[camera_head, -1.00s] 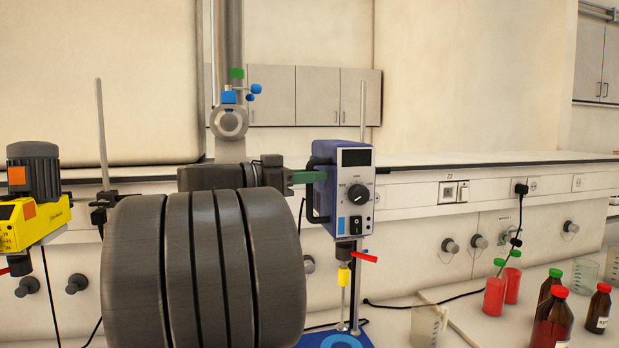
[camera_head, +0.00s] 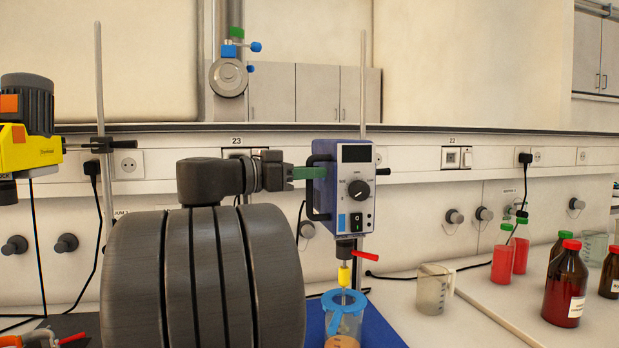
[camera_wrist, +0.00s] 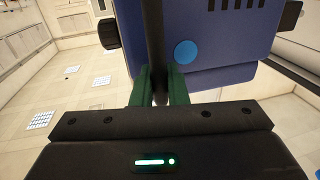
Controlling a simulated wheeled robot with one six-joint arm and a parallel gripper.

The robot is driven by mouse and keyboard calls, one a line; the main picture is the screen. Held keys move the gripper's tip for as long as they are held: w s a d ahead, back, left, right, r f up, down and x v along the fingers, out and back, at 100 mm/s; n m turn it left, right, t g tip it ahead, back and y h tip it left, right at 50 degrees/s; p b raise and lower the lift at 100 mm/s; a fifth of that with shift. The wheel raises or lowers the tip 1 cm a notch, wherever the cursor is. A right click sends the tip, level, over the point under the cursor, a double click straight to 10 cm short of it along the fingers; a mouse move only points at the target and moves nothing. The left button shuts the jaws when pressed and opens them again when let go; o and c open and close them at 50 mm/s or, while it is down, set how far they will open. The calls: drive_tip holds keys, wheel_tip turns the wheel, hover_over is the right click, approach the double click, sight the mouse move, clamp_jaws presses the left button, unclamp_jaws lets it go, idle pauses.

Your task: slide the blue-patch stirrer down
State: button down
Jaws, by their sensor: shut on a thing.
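The blue-patch stirrer (camera_head: 341,190) is a blue box with a pale front panel, a black dial and a small blue patch. It is mounted on an upright metal rod (camera_head: 363,85). My gripper (camera_head: 314,173) comes from the left, its green fingers shut on the stirrer's black side handle (camera_wrist: 155,40). In the wrist view, the fingers (camera_wrist: 158,88) close on both sides of this handle. Under the stirrer, a yellow-marked shaft reaches down to a beaker (camera_head: 344,325) with a blue lid or rim, on a blue base (camera_head: 385,330). My arm hides part of the bench.
A yellow stirrer with an orange patch (camera_head: 26,120) hangs at the far left. An empty beaker (camera_head: 434,289), red containers (camera_head: 503,263) and brown bottles (camera_head: 566,285) stand on the right. A cable runs along the bench behind them.

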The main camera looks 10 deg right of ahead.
sight(307, 190)
drive_tip(key=shift+f+b, duration=1.4)
drive_tip(key=shift+f, duration=0.55)
drive_tip(key=c, duration=1.5)
unclamp_jaws()
drive_tip(key=shift+r, duration=0.2)
drive_tip(key=shift+a, duration=0.2)
drive_tip(key=v, duration=1.3)
drive_tip(key=shift+s+a+b, duration=0.15)
drive_tip(key=shift+a+b, duration=0.05)
drive_tip(key=shift+b, duration=0.1)
